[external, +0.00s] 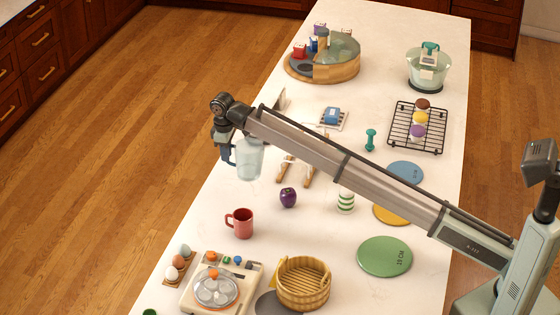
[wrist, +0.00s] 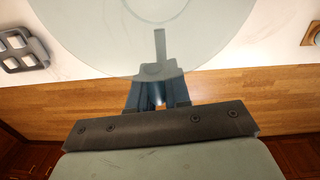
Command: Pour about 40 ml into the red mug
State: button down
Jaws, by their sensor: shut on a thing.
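The red mug (external: 240,223) stands upright on the white counter, its handle to the left. My gripper (external: 231,153) is shut on the handle of a clear, bluish jug (external: 250,160). The jug is held up beyond the mug in the external view and looks about upright. I cannot tell how much liquid it holds. In the wrist view the round jug (wrist: 95,35) fills the top, with my gripper's fingers (wrist: 158,92) at its handle. The mug does not show in the wrist view.
A purple apple (external: 288,198) and a green-striped cup (external: 346,201) stand right of the mug. The counter just around the mug is clear.

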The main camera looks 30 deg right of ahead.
jog(key=s+a+n, duration=0.2)
jog(key=s+a, duration=0.4)
jog(key=a, duration=0.3)
jog(key=s+a+n, duration=0.1)
jog(key=s+a, duration=0.6)
jog(key=a, duration=0.2)
jog(key=shift+s+a+f+n, duration=0.35)
jog(key=shift+a+f, duration=0.6)
jog(key=shift+f, duration=0.55)
jog(key=shift+s+a+f+n, duration=0.25)
jog(key=shift+a+f+n, duration=0.2)
jog(key=shift+a+f, duration=0.8)
jog(key=shift+s+a+f+n, duration=0.35)
jog(key=shift+a+f, duration=0.25)
jog(key=shift+f, duration=1.2)
jog(key=shift+d, duration=0.1)
jog(key=s+d+r+t+y, duration=0.3)
jog(key=d+r+t+y, duration=0.1)
jog(key=d+r+y, duration=0.6)
notch_tip(320, 180, up, 3)
jog(key=y, duration=0.2)
jog(key=shift+s+d+f+t+y, duration=0.2)
jog(key=shift+s+d+t+y, duration=0.1)
jog(key=shift+s+t, duration=0.1)
